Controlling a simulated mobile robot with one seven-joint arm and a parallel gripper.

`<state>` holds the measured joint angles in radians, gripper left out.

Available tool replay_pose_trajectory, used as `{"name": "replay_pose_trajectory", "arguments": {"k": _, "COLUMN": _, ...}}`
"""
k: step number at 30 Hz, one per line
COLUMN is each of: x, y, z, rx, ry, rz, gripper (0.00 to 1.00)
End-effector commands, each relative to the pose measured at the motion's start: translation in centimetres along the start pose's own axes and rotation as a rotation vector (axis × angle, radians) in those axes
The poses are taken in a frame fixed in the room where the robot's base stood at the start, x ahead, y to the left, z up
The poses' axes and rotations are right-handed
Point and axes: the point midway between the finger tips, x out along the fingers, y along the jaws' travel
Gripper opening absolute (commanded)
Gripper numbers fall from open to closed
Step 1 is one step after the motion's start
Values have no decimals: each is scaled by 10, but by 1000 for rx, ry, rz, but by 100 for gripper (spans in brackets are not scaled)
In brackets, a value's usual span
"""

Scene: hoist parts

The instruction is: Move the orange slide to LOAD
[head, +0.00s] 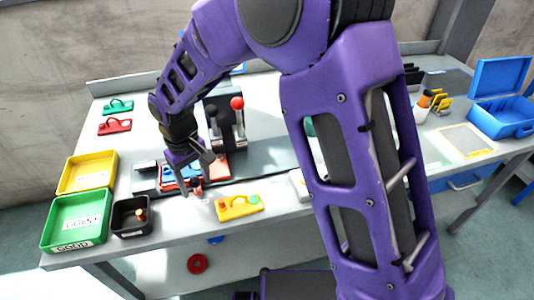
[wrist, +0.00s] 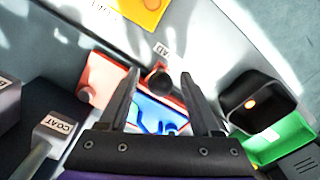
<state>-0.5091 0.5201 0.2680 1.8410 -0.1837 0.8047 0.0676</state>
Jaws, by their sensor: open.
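The orange slide (wrist: 104,78) is in the wrist view, with a black round knob (wrist: 159,82) near its upper edge and a blue part (wrist: 152,114) on it. In the head view the slide (head: 219,172) is partly hidden by my gripper. A label reading "OAD" (wrist: 162,50), its start unclear, lies just beyond the knob. My gripper (wrist: 160,70) is open above the slide, with its fingertips on either side of the knob. Contact cannot be told. The gripper also shows in the head view (head: 195,175).
A "COAT" label (wrist: 62,124) sits beside a lever. A red-knobbed lever (head: 238,104) stands behind the gripper. A yellow plate (head: 240,207), a black bin (head: 131,217), a green "GOOD" tray (head: 77,220) and a yellow tray (head: 88,173) are nearby.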

Motion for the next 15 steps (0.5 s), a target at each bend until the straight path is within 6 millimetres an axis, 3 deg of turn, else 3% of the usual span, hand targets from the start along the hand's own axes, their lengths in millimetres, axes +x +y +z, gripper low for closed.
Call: {"name": "replay_pose_trajectory", "arguments": {"k": 15, "x": -84, "y": 0, "z": 0, "rx": 0, "ry": 2, "rz": 0, "gripper": 65}}
